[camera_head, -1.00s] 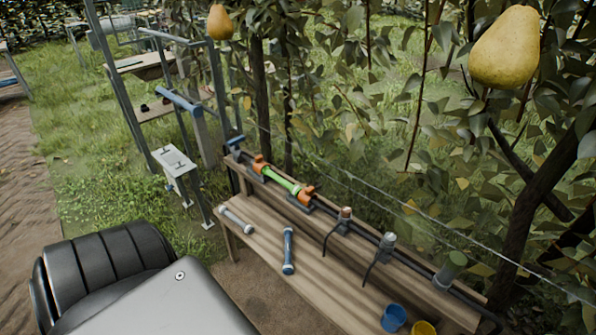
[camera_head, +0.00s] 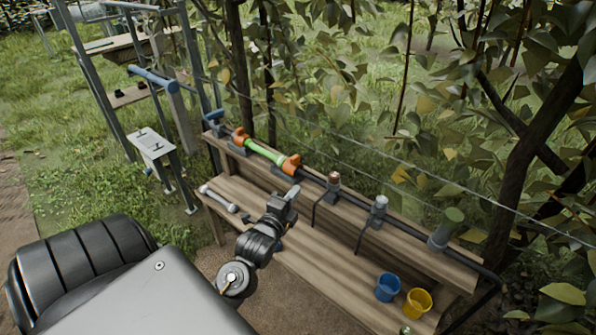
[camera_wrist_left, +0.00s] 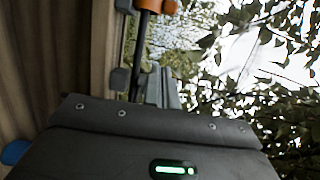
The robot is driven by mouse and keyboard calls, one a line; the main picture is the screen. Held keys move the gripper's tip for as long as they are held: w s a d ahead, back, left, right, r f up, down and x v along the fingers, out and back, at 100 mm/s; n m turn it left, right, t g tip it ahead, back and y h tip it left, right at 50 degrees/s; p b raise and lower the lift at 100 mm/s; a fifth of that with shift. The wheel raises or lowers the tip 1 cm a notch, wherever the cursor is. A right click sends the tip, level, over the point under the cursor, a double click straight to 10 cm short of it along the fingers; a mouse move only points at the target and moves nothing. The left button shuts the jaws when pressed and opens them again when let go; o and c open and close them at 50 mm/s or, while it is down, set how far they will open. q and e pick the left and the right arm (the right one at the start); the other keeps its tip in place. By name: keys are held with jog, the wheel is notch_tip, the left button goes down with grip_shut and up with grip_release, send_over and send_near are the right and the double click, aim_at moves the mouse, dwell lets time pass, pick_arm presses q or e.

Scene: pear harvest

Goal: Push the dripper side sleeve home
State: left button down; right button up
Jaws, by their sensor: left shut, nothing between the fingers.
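A dark pipe (camera_head: 352,203) runs along the raised back shelf of a wooden bench. A light green section (camera_head: 263,151) sits in its line between a left orange sleeve (camera_head: 239,136) and a right orange sleeve (camera_head: 290,164). The right one is on the side of the dripper fittings; I cannot tell how far it is pushed on. My left gripper (camera_head: 294,190) is shut and empty, just in front of and below the right orange sleeve, apparently apart from it. In the left wrist view, an orange part (camera_wrist_left: 158,5) and dark pipe show beyond the gripper. My right gripper is out of view.
A pale tube (camera_head: 219,198) lies on the bench. Blue (camera_head: 388,287) and yellow cups (camera_head: 417,303) stand at right. Foliage hangs behind.

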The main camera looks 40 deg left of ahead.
aim_at(293, 162)
pick_arm(q)
jog(key=x, duration=1)
jog(key=shift+w+a+r, duration=0.1)
jog(key=shift+r, duration=0.25)
jog(key=a, duration=0.3)
jog(key=shift+a, duration=0.4)
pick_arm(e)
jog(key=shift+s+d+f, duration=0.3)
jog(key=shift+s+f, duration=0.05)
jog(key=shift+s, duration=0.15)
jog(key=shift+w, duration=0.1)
